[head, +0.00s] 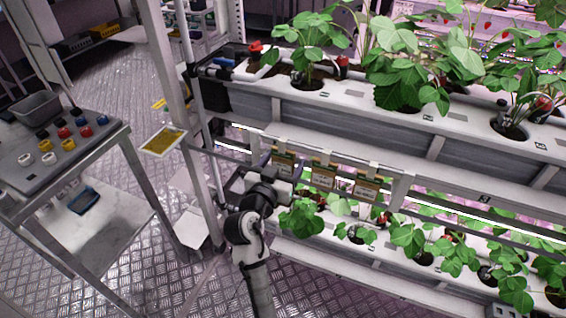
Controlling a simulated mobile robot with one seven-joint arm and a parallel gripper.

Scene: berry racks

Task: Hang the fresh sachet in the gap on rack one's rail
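Several small tan-and-green sachets hang in a row below the upper trough of the rack, from white hooks on the rail (350,163). The left sachet (283,164) is nearest my gripper, the middle sachet (324,175) is to its right, and the right sachet (367,188) is farthest right. My gripper (284,189) is at the end of my arm, just below the left sachet. Its fingers are too small and hidden to tell whether they are open or hold that sachet. I cannot tell which sachet is the fresh one.
Berry plants fill the upper trough (400,128) and the lower trough (385,250). A rack post (185,110) stands left of my arm, with a yellow card (163,141) beside it. A trolley (95,150) with coloured caps and a grey bin (38,107) stands left.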

